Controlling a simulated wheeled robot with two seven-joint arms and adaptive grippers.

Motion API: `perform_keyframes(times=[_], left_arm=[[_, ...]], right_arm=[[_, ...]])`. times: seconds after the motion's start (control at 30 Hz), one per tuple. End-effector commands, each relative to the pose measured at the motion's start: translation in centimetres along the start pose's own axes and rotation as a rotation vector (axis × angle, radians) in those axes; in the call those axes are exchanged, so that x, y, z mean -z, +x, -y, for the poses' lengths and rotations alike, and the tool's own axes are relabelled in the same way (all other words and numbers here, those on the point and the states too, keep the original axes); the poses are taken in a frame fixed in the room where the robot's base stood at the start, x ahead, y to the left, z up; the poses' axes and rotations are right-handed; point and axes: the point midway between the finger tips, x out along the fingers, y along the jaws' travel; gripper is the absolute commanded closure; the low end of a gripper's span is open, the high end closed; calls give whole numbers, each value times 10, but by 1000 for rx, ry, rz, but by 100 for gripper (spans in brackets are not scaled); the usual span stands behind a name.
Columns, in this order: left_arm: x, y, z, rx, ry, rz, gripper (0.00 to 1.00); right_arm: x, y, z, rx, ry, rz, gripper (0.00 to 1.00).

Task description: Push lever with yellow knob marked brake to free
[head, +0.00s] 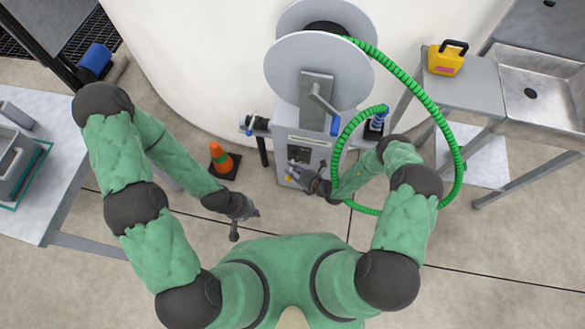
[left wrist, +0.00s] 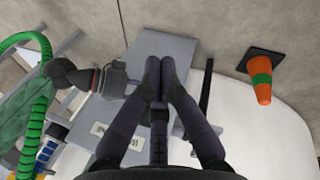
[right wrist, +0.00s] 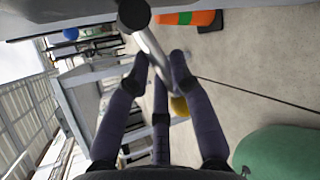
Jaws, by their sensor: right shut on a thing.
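The lever's yellow knob (head: 288,179) shows low on the front of the grey reel cabinet. In the right wrist view the yellow knob (right wrist: 180,106) sits at the end of a grey lever bar (right wrist: 152,45). My right gripper (head: 297,173) is at the lever in the head view. In the right wrist view its fingers (right wrist: 160,68) are shut around the bar, close to the knob. My left gripper (head: 246,223) is in free space left of the cabinet, empty, its fingers and thumb apart. The brake and free markings are not readable.
The grey cabinet (head: 322,171) carries a large hose reel (head: 292,68) with a crank. A green hose (head: 455,140) loops around my right arm. An orange cone (head: 218,158) stands left of the cabinet. A sink bench (head: 484,88) is at the right; a table (head: 42,213) is at the left.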

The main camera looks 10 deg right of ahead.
Motion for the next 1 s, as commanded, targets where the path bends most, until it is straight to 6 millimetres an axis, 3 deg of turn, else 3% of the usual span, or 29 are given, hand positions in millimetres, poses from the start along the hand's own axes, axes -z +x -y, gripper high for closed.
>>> perform_keyframes(times=[0.1,0.4,0.83,1.0], left_arm=[[0,-9,-3,0,0,0,100],[0,-13,-4,0,0,0,100],[0,-12,-4,0,-2,1,100],[12,1,-1,7,-46,20,100]], right_arm=[[-6,-4,-7,26,84,-59,100],[-8,-6,-12,62,215,-148,100],[-7,-6,-11,65,224,-153,100],[-7,-6,-11,65,223,-152,100]])
